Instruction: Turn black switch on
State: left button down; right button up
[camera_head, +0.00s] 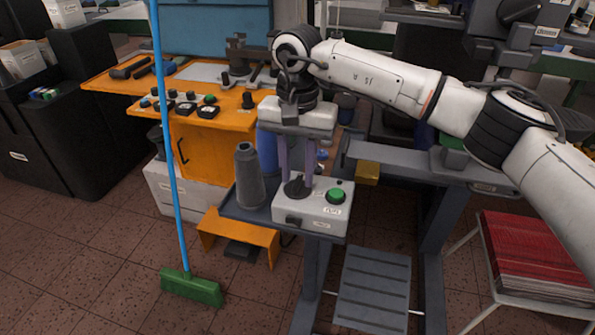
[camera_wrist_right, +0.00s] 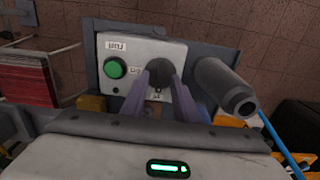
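The black switch (camera_head: 297,188) is a round knob on top of a light grey control box (camera_head: 312,213), beside a green button (camera_head: 336,196). It also shows in the right wrist view (camera_wrist_right: 160,72). My right gripper (camera_head: 297,172) points down above the switch. Its two purple fingers (camera_wrist_right: 165,82) are apart, one on each side of the knob. Whether they touch the knob I cannot tell. The knob's lower part is partly hidden by the fingers in the wrist view. My left gripper is not in view.
A grey thread cone (camera_head: 249,177) stands close to the left of the box, near my gripper. A blue-handled green broom (camera_head: 192,287) stands at the left. An orange bench (camera_head: 205,120) with knobs and tools is behind. Red sheets (camera_head: 535,255) are stacked at right.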

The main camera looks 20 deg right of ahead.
jog(key=shift+f, duration=0.45)
jog(key=shift+c, duration=0.4)
grip_shut()
jog(key=shift+m, duration=0.3)
jog(key=m+b, duration=0.1)
jog(key=m, duration=0.4)
jog(key=shift+m, duration=0.3)
jog(key=m, duration=1.1)
jog(key=shift+r+m+b, duration=0.1)
jog(key=shift+m+b, duration=0.25)
jog(key=shift+m, duration=0.05)
